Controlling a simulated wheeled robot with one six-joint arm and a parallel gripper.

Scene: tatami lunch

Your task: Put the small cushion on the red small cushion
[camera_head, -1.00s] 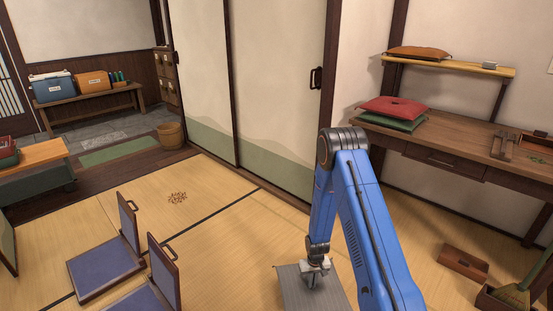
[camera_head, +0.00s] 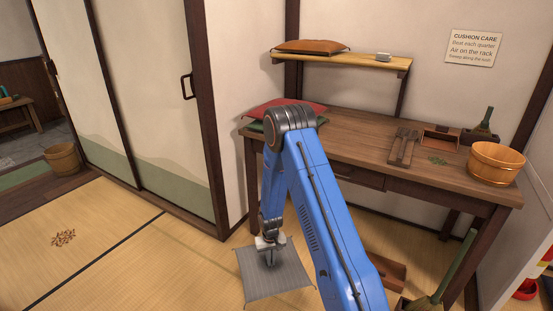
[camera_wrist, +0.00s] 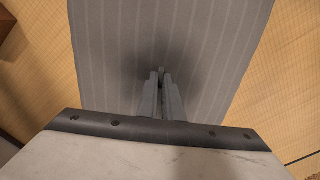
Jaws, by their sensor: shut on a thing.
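My gripper (camera_head: 268,262) points down and is shut on a flat grey striped cushion (camera_head: 275,284), which it holds near its middle, low in front of the desk. In the wrist view the grey cushion (camera_wrist: 215,50) spreads under the closed fingers (camera_wrist: 161,78). The red cushion (camera_head: 262,109) lies on a green cushion (camera_head: 256,127) at the left end of the desk. My arm hides part of both. The grey cushion is apart from them and lower.
The wooden desk (camera_head: 355,150) carries tools and a wooden bucket (camera_head: 496,163) on its right. A shelf (camera_head: 345,62) above the desk holds an orange-brown cushion (camera_head: 312,46) and a small cup (camera_head: 383,56). A broom (camera_head: 445,275) stands at lower right. Tatami at left is mostly clear.

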